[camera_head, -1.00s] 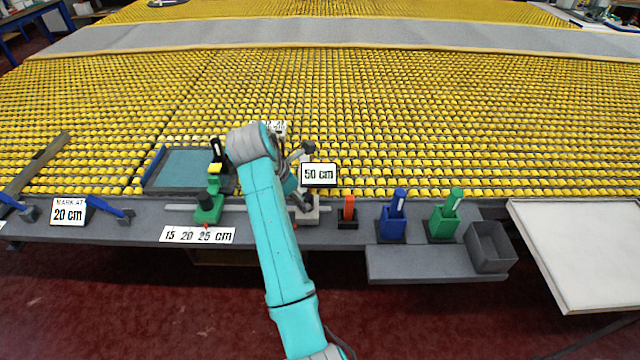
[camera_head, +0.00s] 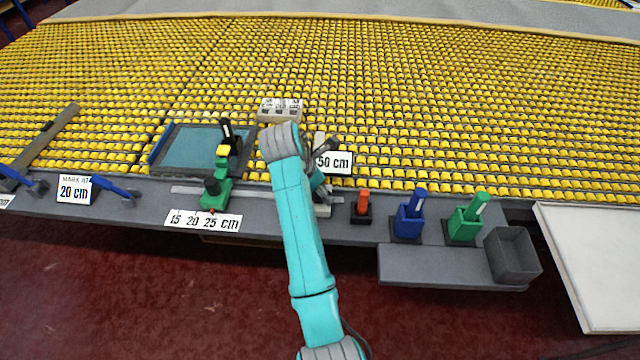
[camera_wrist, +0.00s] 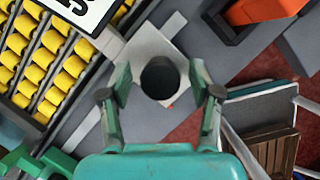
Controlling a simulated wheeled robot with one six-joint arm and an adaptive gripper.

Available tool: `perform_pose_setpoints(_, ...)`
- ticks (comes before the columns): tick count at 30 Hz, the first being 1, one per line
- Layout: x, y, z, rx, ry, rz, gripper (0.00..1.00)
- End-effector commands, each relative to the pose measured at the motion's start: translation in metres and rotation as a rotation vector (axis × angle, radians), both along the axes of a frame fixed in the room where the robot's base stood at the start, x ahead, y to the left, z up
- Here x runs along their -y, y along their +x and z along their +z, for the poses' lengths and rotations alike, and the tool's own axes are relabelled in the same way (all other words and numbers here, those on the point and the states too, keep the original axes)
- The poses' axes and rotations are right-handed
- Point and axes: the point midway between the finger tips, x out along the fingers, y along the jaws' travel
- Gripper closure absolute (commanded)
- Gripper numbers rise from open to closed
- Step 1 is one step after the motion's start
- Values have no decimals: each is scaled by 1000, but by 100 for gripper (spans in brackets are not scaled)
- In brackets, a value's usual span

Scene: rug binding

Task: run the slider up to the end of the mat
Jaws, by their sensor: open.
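A pale grey block (camera_wrist: 145,50) with a dark round knob (camera_wrist: 160,78) lies between my gripper's fingers in the wrist view. My gripper (camera_wrist: 161,93) is open, one finger on each side of the knob, with gaps visible. In the head view my arm largely hides this block (camera_head: 322,209), near the "50 cm" sign (camera_head: 333,162). A green slider (camera_head: 215,194) with a dark knob sits on a grey rail further left, by the "15 20 25 cm" label (camera_head: 203,220). A teal mat (camera_head: 190,152) lies in a dark frame behind it. I cannot tell which slider is meant.
Right along the bench edge stand an orange piece (camera_head: 362,202), a blue holder (camera_head: 409,220), a green holder (camera_head: 465,220) and an empty grey bin (camera_head: 513,256). Blue-handled tools (camera_head: 105,188) lie at left. A bed of yellow rollers (camera_head: 430,110) fills the back.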

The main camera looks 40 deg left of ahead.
Motion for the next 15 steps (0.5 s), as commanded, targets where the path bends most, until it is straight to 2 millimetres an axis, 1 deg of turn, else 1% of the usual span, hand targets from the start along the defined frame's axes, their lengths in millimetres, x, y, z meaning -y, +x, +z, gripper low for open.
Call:
perform_pose_setpoints(3, 2, -1, -5, 0, 0, 1, 37)
perform_pose_setpoints(11, 2, -1, -5, 0, 0, 1, 37)
perform_pose_setpoints(14, 2, -1, -5, 0, 0, 1, 59)
perform_pose_setpoints(15, 2, -1, -5, 0, 0, 1, 69)
